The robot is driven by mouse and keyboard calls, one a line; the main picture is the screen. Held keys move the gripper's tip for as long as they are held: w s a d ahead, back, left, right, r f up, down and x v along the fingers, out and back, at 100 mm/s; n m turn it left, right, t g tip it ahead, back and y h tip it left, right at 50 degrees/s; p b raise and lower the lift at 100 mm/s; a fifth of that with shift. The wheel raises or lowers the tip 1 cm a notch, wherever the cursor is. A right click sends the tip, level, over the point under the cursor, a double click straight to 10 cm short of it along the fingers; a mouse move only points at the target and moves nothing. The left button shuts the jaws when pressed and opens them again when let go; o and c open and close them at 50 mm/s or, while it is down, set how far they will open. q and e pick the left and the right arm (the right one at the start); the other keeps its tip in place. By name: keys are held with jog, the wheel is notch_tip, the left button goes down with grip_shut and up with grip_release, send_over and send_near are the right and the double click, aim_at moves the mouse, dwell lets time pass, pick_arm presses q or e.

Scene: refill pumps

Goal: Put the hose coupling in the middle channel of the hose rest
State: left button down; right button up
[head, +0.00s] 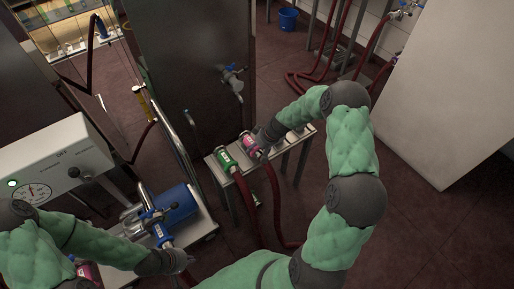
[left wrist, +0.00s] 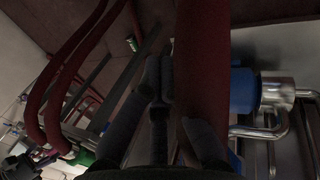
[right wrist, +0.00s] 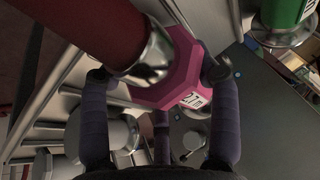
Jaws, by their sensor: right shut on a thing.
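The pink hose coupling (head: 249,146) is at the hose rest, on the end of a dark red hose. My right gripper (head: 263,145) is shut on it; in the right wrist view the pink coupling (right wrist: 176,82) sits between the fingers, with its label showing. The metal hose rest (head: 214,162) is under it. I cannot tell whether the coupling touches the channel floor. A green coupling (head: 228,160) lies in the left channel. My left gripper (head: 180,262) is low at the left, by a red hose (left wrist: 200,65); its grip is unclear in the dark left wrist view.
A blue pump (head: 178,205) with a blue-collared coupling (head: 158,232) stands left of the rest. A tall dark cabinet (head: 190,70) is behind. A large pale box (head: 450,90) stands at the right. The floor at the lower right is clear.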

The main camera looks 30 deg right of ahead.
jog(key=shift+s+f, duration=0.15)
jog(key=shift+f, duration=0.2)
jog(key=o, duration=1.3)
jog(key=shift+a, duration=0.1)
jog(key=shift+c, duration=0.2)
jog(key=o, duration=0.5)
jog(key=shift+f, duration=0.15)
jog(key=shift+c, duration=0.2)
jog(key=shift+f, duration=0.1)
jog(key=shift+r, duration=0.2)
jog(key=v, duration=1.2)
